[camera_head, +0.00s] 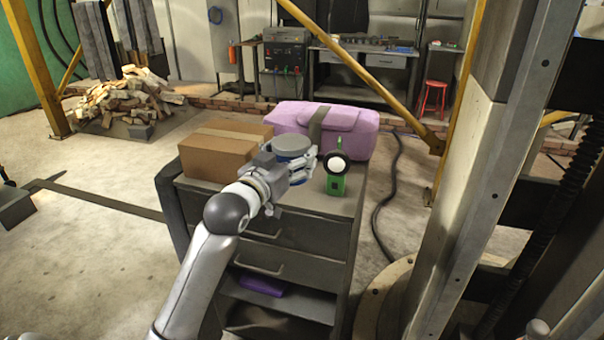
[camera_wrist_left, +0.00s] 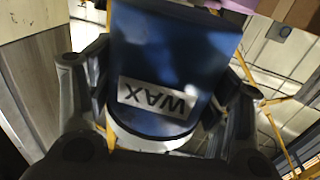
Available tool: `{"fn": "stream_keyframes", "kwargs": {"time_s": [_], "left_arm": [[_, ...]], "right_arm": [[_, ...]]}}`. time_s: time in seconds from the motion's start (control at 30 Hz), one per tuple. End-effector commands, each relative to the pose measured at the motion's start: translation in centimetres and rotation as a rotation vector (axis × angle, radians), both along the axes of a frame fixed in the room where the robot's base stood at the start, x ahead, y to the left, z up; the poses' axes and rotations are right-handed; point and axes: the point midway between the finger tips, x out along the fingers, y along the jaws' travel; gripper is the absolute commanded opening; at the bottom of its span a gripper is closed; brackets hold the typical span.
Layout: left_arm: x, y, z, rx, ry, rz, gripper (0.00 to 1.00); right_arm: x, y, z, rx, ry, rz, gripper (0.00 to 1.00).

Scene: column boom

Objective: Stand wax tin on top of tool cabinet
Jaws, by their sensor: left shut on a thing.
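The wax tin (camera_head: 290,146) is blue with a grey lid and stands upright in the head view, over the top of the tool cabinet. In the left wrist view the tin (camera_wrist_left: 172,60) fills the middle, its WAX label upside down. My left gripper (camera_head: 297,170) is shut on the tin, with a finger on each side of it. The tool cabinet (camera_head: 305,234) is dark grey with drawers and a lower open shelf. My right gripper is not in view.
On the cabinet top, a cardboard box (camera_head: 220,151) stands left of the tin and a green work light (camera_head: 337,175) right of it. A pink bag (camera_head: 345,127) is behind. A yellow-edged column (camera_head: 470,150) rises at the right. A black cable (camera_head: 384,195) lies on the floor.

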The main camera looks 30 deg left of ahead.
Motion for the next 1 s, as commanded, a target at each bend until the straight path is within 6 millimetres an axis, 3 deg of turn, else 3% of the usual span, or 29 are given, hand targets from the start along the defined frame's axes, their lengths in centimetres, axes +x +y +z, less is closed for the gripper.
{"fn": "stream_keyframes", "kwargs": {"time_s": [0.37, 0.5, 1.0], "left_arm": [[6.1, 4.6, -3.1, 0.002, -0.002, 0.004, 0.35], [7.7, 5.7, -5.9, 0.001, 0.000, 0.002, 0.35], [9.8, 7.2, -10.5, 0.000, -0.001, 0.001, 0.35]], "right_arm": [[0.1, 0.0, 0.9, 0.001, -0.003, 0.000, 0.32], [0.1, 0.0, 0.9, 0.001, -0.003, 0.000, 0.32], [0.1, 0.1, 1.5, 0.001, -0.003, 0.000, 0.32]]}}
